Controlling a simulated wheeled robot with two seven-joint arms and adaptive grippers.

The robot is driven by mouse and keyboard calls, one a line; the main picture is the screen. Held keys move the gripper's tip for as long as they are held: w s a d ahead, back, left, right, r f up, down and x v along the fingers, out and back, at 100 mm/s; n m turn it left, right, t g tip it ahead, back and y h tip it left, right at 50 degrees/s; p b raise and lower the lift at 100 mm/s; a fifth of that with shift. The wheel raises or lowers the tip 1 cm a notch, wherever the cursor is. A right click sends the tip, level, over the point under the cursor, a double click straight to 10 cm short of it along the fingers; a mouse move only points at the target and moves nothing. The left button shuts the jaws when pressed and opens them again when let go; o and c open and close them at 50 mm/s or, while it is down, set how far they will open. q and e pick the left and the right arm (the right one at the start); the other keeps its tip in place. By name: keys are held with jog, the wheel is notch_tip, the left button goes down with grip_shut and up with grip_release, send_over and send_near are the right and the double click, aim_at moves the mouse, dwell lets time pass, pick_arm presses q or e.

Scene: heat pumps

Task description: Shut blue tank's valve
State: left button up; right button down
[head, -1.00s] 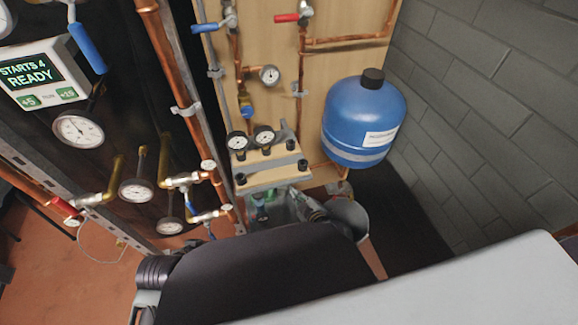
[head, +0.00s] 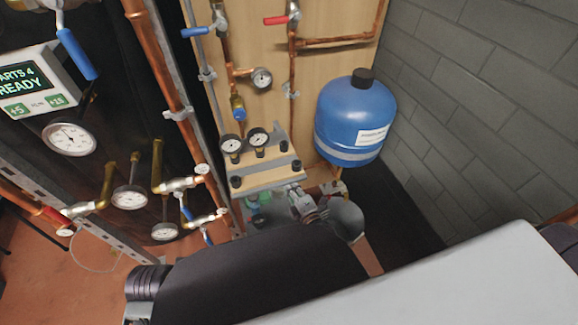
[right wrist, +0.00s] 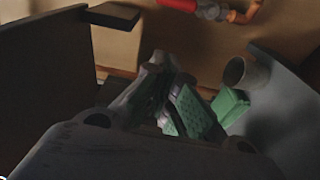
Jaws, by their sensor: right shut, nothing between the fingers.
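The blue tank (head: 352,122) with a black cap hangs at the right of the wooden panel in the head view. A small brass-coloured fitting (head: 335,187) shows just under it, partly hidden. In the right wrist view, a red handle (right wrist: 178,4) on a metal valve body (right wrist: 212,10) with copper pipe is cut by the top edge. I cannot tell for certain that this is the tank's valve. My right gripper (right wrist: 208,108), with green finger pads, is shut and empty, apart from the red handle. My left gripper is out of view.
A shelf with two gauges (head: 245,141) stands left of the tank. Other valves include a red lever (head: 276,20) and a blue lever (head: 196,32) above. A grey block wall (head: 470,110) bounds the right side. Copper pipes and gauges crowd the left.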

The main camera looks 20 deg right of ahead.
jog(key=shift+n, duration=0.4)
jog(key=shift+w, duration=0.2)
